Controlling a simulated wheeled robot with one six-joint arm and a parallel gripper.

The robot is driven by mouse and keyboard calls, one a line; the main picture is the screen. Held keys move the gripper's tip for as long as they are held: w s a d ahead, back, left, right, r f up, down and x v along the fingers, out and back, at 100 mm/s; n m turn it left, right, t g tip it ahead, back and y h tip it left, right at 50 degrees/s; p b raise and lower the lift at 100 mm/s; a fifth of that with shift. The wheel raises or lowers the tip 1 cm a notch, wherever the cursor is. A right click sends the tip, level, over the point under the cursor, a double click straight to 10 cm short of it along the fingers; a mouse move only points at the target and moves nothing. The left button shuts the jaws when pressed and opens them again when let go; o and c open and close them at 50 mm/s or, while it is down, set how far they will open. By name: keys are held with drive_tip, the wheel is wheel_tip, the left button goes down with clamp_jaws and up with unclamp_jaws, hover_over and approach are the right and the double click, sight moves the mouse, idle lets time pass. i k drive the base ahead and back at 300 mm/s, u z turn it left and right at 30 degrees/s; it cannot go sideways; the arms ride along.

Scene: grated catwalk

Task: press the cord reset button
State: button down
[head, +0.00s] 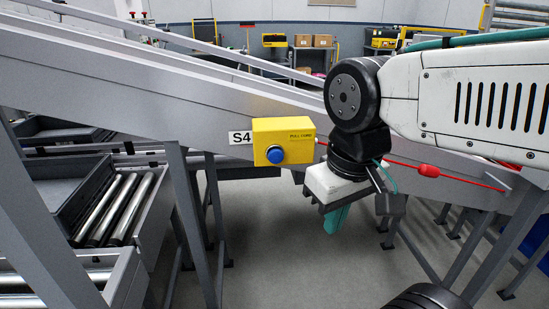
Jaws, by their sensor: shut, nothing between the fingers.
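A blue round button (276,155) sits on the front of a yellow box (298,133) marked as a pull cord. The box is fixed to the side of the sloping grey conveyor, beside a white S4 label (240,137). A red cord (460,178) with a red fitting runs from the box's right side, partly behind my arm. My gripper (336,220) hangs to the right of and below the box, its teal fingers pointing down and closed together. It looks apart from the button, and nothing shows between the fingers.
The grey sloping conveyor (120,85) crosses the view, with steel legs (181,200) below it. A roller conveyor (118,208) stands at left. Cardboard boxes (322,41) sit far behind. The floor below the yellow box is clear.

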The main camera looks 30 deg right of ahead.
sight(276, 156)
drive_tip(key=z, duration=1.75)
drive_tip(key=k, duration=1.35)
drive_tip(key=u, duration=1.05)
